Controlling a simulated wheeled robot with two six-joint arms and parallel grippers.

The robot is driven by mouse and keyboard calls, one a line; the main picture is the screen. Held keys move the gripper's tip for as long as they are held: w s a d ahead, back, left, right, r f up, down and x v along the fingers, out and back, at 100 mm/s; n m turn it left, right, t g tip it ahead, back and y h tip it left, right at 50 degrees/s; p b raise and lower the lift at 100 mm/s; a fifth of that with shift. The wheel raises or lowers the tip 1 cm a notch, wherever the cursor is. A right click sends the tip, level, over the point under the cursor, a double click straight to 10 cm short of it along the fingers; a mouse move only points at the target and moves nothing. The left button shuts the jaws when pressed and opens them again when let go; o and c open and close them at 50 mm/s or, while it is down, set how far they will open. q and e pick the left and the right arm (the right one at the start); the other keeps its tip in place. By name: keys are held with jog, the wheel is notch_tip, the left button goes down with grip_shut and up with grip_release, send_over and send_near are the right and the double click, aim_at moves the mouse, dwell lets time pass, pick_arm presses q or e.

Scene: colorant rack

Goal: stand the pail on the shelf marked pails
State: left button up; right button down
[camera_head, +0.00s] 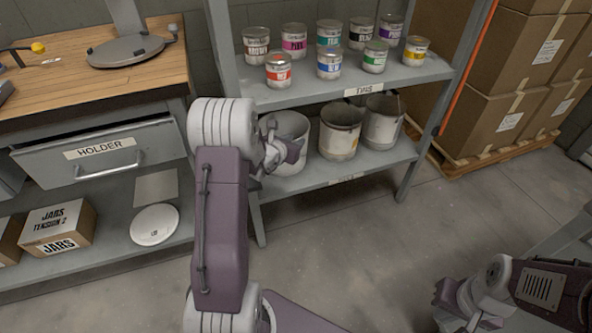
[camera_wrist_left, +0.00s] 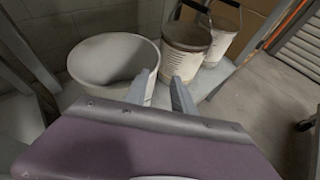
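A plain pale pail (camera_head: 291,130) stands upright at the left end of the lower shelf (camera_head: 333,178), partly hidden behind my left gripper (camera_head: 292,152). The shelf's front label is too small to read. In the left wrist view the pail (camera_wrist_left: 112,62) is at the left, its mouth open and apparently empty. My left gripper's fingers (camera_wrist_left: 163,92) are apart with nothing seen between them; the left finger overlaps the pail's right side, and I cannot tell whether they touch. My right gripper (camera_head: 447,293) is low at the right, away from the shelf, its opening unclear.
Two more pails, one stained (camera_head: 340,131) and one with a dark handle (camera_head: 382,122), stand to the right on the lower shelf. Several labelled tins (camera_head: 329,63) fill the shelf above. A workbench (camera_head: 95,75) is at left, stacked cartons (camera_head: 515,75) at right. The middle floor is clear.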

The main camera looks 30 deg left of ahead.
pick_arm(q)
jog(key=s+d+f+m+g+h, duration=0.1)
jog(key=s+d+m+g+h, duration=0.1)
jog(key=s+d+m, duration=0.3)
jog(key=s+d+m+g+h, duration=0.1)
jog(key=d+m+h, duration=0.1)
jog(key=d+m, duration=0.35)
jog(key=s+d+f+m+g+h, duration=0.1)
jog(key=s+d+m+g+h, duration=0.15)
jog(key=d, duration=0.55)
jog(key=s+d+f+m+g, duration=0.1)
jog(key=s+d+m+g, duration=0.1)
jog(key=s+m, duration=0.35)
jog(key=s+d+f+m+g, duration=0.2)
jog(key=s+m+g, duration=0.15)
jog(key=s, duration=0.35)
jog(key=s+a+m+g+y, duration=0.1)
jog(key=s+a+m+y, duration=0.4)
jog(key=m, duration=0.8)
jog(key=s+a, duration=0.1)
jog(key=s, duration=0.2)
jog(key=shift+s+f+y, duration=0.25)
jog(key=shift+s+y, duration=0.05)
jog(key=shift+y, duration=0.05)
notch_tip(320, 180, up, 39)
jog(key=p, duration=3.8)
jog(key=shift+f+p, duration=0.15)
jog(key=shift+p, duration=0.25)
